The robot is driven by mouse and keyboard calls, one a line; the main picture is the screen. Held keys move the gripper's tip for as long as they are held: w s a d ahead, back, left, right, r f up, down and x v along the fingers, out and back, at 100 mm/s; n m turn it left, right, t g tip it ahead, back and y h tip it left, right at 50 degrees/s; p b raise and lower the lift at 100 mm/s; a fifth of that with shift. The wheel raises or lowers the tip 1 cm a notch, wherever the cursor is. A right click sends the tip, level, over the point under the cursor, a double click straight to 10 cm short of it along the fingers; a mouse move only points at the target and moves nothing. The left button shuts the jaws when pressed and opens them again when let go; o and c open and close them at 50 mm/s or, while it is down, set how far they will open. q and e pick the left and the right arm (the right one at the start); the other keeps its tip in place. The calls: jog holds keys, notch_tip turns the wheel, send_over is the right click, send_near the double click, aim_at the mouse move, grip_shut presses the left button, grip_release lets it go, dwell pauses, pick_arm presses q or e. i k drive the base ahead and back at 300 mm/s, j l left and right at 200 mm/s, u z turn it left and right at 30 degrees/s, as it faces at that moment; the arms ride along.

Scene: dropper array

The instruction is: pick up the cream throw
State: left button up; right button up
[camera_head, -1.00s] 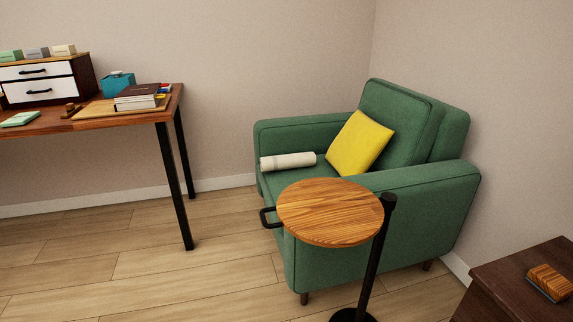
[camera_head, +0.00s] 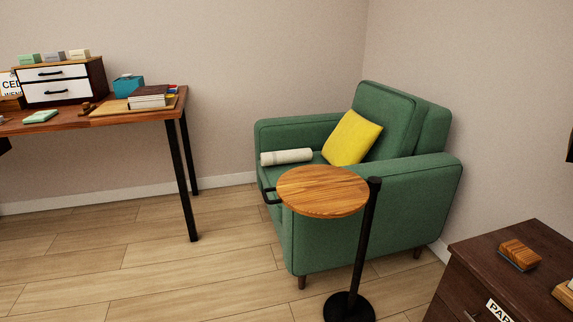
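The cream throw (camera_head: 287,157) is rolled up and lies on the seat of the green armchair (camera_head: 400,195), against the inner side of its left armrest. A yellow cushion (camera_head: 352,138) leans on the backrest to its right. Neither of my grippers shows in the head view, so their state is hidden. The throw's whole upper side is visible.
A round wooden side table (camera_head: 322,190) on a black pole stands in front of the chair. A desk (camera_head: 150,115) with drawers and books is at the left. A dark cabinet (camera_head: 510,268) is at the lower right. The floor (camera_head: 130,260) between desk and chair is clear.

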aim_at(288, 156)
jog(key=i+j+z, duration=0.1)
jog(key=i+j, duration=1.1)
